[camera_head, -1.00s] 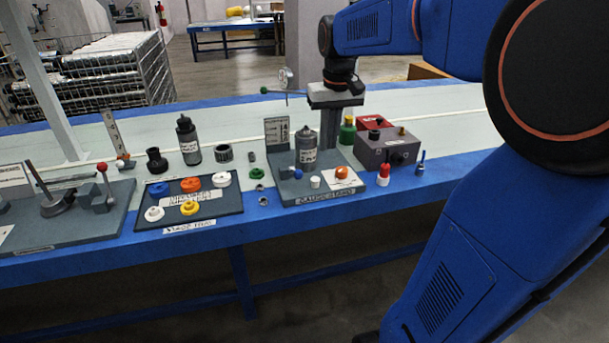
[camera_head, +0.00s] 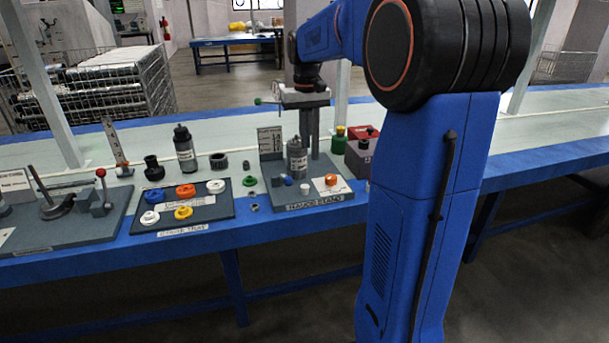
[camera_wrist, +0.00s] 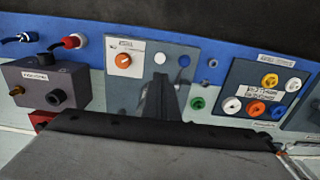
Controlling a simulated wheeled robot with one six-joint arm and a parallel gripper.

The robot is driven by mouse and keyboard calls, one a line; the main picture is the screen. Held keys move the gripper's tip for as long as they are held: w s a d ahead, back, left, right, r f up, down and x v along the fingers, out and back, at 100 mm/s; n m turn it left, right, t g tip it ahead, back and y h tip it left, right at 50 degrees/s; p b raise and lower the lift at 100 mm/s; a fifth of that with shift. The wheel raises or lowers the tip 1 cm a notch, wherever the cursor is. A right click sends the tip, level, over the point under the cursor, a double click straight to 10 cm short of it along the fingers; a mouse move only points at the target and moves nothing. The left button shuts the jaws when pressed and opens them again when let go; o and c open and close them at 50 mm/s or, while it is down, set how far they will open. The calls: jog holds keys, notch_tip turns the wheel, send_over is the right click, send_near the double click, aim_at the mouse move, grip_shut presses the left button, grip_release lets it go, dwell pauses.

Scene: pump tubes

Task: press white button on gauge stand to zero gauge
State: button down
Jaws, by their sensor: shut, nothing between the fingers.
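The gauge stand (camera_head: 338,201) is a grey plate with an upright back panel near the table's front edge. Its small white button (camera_head: 306,188) sits between a blue ball (camera_head: 288,181) and an orange knob (camera_head: 331,180). A grey bottle-like gauge (camera_head: 297,160) stands behind them. My gripper (camera_head: 313,152) points down, shut and empty, behind the gauge, which may hide part of its tips. In the wrist view the white button (camera_wrist: 158,59) shows just beyond my dark fingertips (camera_wrist: 160,78), with the orange knob (camera_wrist: 123,60) left and the blue ball (camera_wrist: 184,60) right. I see no contact with the button.
A tray (camera_head: 225,208) of coloured rings lies left of the stand. A dark bottle (camera_head: 185,150) and black fittings stand behind it. A grey box (camera_head: 357,160) and green bottle (camera_head: 339,140) are to the right, the box partly hidden by my arm. A lever fixture (camera_head: 80,225) is far left.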

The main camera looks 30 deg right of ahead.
aim_at(306, 186)
notch_tip(306, 186, down, 14)
jog(key=shift+r, duration=0.1)
dwell(0.5)
jog(key=shift+f, duration=0.2)
jog(key=shift+s+f, duration=0.15)
jog(key=shift+f, duration=1.1)
notch_tip(306, 186, up, 15)
dwell(0.7)
jog(key=shift+f, duration=0.1)
dwell(1.1)
